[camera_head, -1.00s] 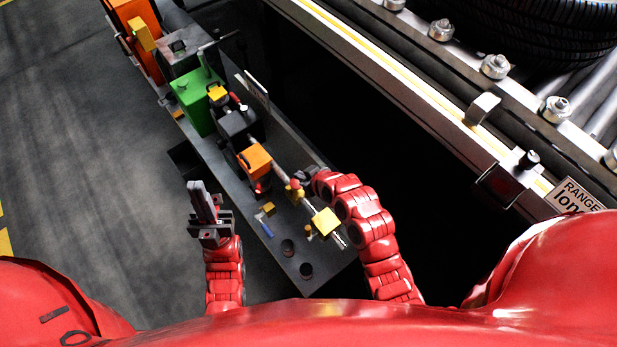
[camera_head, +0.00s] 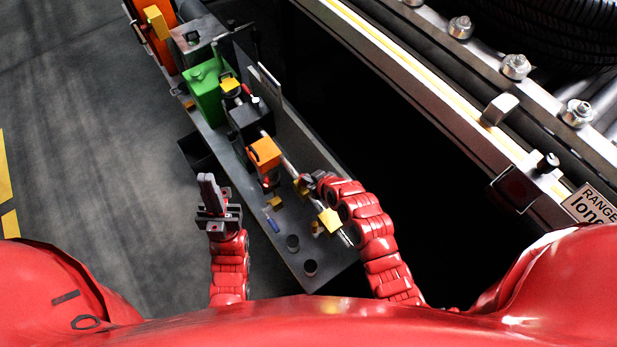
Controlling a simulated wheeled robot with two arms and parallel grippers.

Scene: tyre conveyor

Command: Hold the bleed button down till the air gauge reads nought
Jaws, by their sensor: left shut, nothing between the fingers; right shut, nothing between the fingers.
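A dark bench (camera_head: 325,270) carries a machine with a slanted metal shaft, an orange block (camera_head: 264,152) and a yellow block (camera_head: 329,220). My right gripper (camera_head: 307,181) is shut and empty, pointing left at the shaft beside a small yellow fitting (camera_head: 300,187). I cannot tell whether it touches anything there. The small red knob seen there earlier does not show clearly now. I cannot make out which part is the bleed button, nor any gauge face or reading. My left gripper (camera_head: 207,180) is shut and empty, pointing up the picture, left of the bench.
A green box (camera_head: 208,92) and a dark grey box (camera_head: 196,45) stand further up the bench. Floor at left is clear.

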